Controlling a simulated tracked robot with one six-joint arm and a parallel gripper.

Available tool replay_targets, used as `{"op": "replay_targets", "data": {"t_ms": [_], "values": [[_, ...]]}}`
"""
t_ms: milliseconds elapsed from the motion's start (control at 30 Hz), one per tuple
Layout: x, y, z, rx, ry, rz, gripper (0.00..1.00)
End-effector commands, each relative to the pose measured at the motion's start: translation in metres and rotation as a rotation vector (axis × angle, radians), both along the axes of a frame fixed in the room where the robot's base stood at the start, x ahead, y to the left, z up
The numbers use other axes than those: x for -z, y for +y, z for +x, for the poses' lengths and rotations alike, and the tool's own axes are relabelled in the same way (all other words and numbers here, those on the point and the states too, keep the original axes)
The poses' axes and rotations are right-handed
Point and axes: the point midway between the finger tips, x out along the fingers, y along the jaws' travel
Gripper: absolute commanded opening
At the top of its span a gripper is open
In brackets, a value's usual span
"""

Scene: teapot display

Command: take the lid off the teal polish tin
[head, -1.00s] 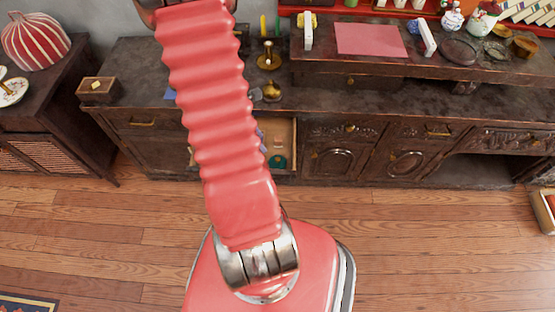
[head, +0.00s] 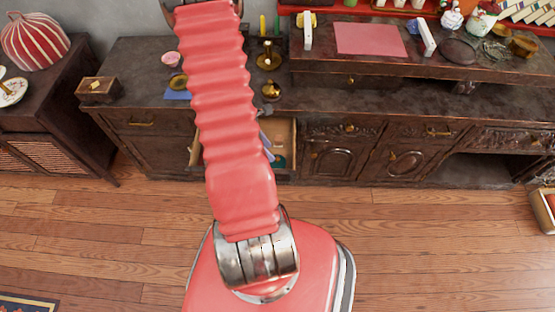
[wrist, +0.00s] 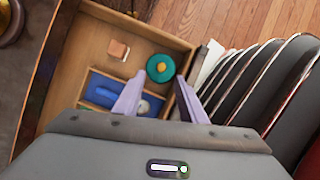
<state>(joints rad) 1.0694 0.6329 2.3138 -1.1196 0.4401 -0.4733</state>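The teal polish tin (wrist: 160,68) is round with a small orange-yellow knob on top. It lies in the open wooden drawer, near the drawer's front edge. In the head view only a little teal shows in the drawer, behind my arm. My gripper (wrist: 161,77) has two pale purple fingers, spread apart with nothing between them. In the wrist view the fingertips point toward the tin, one on each side of its near edge. I cannot tell how high they are above it. A purple finger also shows over the drawer in the head view.
The drawer (head: 285,133) also holds a brown block (wrist: 118,49) and a blue compartment (wrist: 106,92) with a blue piece and a round pale item. The dark cabinet top (head: 370,98) carries brass pieces. The wooden floor (head: 440,235) in front is clear.

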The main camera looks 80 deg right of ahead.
Motion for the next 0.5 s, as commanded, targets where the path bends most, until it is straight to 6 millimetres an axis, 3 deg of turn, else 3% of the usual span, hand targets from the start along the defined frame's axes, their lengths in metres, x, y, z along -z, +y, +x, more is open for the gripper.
{"op": "replay_targets", "data": {"t_ms": [133,500], "values": [[0.0091,-0.0014,-0.0033,0.0,0.0,0.001,0.38],[0.0105,-0.0019,-0.0039,0.001,-0.001,0.0,0.38]]}}
